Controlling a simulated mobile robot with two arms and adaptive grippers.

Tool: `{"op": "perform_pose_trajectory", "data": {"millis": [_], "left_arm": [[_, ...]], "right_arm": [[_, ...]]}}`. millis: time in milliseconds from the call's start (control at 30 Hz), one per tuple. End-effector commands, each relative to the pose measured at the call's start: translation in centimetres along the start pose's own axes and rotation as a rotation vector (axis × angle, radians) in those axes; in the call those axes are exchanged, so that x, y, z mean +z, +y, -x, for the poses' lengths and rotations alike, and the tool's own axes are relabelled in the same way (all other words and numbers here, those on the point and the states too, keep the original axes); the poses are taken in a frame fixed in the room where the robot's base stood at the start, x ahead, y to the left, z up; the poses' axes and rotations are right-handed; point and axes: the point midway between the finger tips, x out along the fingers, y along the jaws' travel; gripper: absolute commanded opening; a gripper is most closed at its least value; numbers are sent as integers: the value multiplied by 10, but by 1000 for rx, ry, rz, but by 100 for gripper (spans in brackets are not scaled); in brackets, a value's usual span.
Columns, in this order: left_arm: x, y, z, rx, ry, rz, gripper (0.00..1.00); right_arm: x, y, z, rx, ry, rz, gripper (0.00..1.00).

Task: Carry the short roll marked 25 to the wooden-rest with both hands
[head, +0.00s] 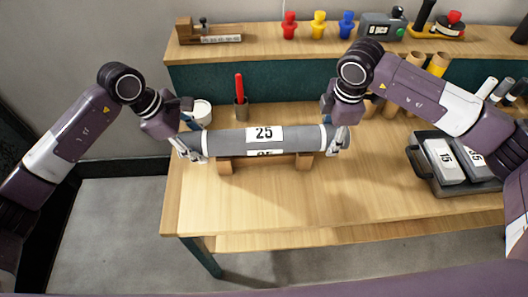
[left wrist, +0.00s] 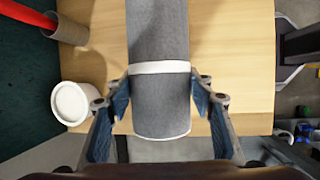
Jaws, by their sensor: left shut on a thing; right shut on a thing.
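The short grey roll marked 25 (head: 228,142) lies level, left to right, over the wooden-rest (head: 224,167) on the table. Brown blocks of the rest show below its front; I cannot tell whether the roll touches them. My left gripper (head: 191,149) is shut on the roll's left end. In the left wrist view, the fingers of that gripper (left wrist: 162,98) flank the roll (left wrist: 160,40) near its white band. My right gripper (head: 337,142) is shut on the roll's right end.
A white cup (head: 202,110) and a holder with a red stick (head: 239,88) stand just behind the roll. A dark tray (head: 425,178) with marked grey blocks is at the right. The tabletop in front of the roll is clear.

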Motion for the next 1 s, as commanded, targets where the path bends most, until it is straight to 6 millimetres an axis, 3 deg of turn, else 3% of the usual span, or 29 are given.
{"op": "perform_pose_trajectory", "data": {"millis": [133,167,300,667,767,1000], "left_arm": [[-4,-1,-9,2,-1,0,2],[-3,-1,-8,1,0,0,51],[-3,-1,-7,0,0,0,66],[-3,0,-1,1,0,0,66],[-4,0,12,5,1,1,66],[-4,1,63,6,2,0,66]], "right_arm": [[0,-1,-10,2,0,0,2],[0,-1,-8,1,0,-1,51],[0,-1,-7,0,-1,0,66],[0,-1,-7,0,0,0,66],[0,-1,-7,0,0,0,66],[0,-1,-7,0,0,0,66]]}}
